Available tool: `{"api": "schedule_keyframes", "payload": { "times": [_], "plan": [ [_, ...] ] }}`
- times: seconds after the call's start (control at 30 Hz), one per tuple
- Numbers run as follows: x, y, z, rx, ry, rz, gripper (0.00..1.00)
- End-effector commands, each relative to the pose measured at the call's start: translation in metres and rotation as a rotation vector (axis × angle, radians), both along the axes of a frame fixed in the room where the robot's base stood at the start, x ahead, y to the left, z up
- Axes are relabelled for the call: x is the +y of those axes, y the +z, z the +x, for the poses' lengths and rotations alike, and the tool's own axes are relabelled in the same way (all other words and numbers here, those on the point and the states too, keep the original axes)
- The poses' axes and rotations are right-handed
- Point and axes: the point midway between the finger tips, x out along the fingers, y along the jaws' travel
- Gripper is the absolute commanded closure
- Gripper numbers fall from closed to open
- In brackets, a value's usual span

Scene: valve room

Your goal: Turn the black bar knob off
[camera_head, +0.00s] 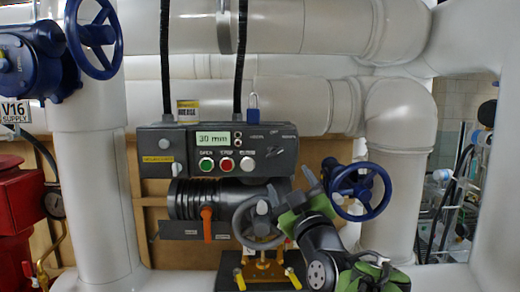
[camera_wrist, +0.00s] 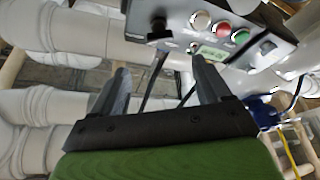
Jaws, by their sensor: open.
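The black bar knob (camera_head: 275,152) is on the right part of the grey control box (camera_head: 160,141). Its bar looks slanted from lower left to upper right; the small labels around it are hard to read. My gripper (camera_head: 290,185) is open and empty, below and slightly right of the knob, apart from it. In the wrist view, which is turned nearly upside down, the knob (camera_wrist: 160,30) shows beyond the two spread fingers (camera_wrist: 160,75), near the line between their tips.
The box has a lit display (camera_head: 214,140) reading 30 mm and green, red and white buttons (camera_head: 226,164). A grey handwheel (camera_head: 257,222) and an orange lever (camera_head: 207,224) are below the box. A blue handwheel (camera_head: 361,191) is close to my gripper's right. Pipes surround the box.

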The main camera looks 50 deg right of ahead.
Motion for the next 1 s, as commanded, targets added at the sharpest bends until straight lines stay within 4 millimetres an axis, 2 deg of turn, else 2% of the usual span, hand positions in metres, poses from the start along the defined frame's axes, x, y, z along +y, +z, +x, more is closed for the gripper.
{"api": "schedule_keyframes", "payload": {
  "times": [0.03, 0.3, 0.5, 0.83, 0.87, 1.0],
  "plan": [
    [-0.008, 0.012, 0.011, 0.002, 0.004, 0.004, 0.23],
    [-0.046, 0.036, 0.063, 0.0, 0.004, 0.005, 0.23],
    [-0.066, 0.045, 0.09, 0.0, 0.003, 0.004, 0.23],
    [-0.071, 0.044, 0.096, 0.0, 0.002, 0.003, 0.23],
    [-0.071, 0.044, 0.096, 0.001, 0.002, 0.004, 0.25],
    [-0.071, 0.043, 0.096, 0.001, 0.002, 0.004, 0.46]
  ]
}}
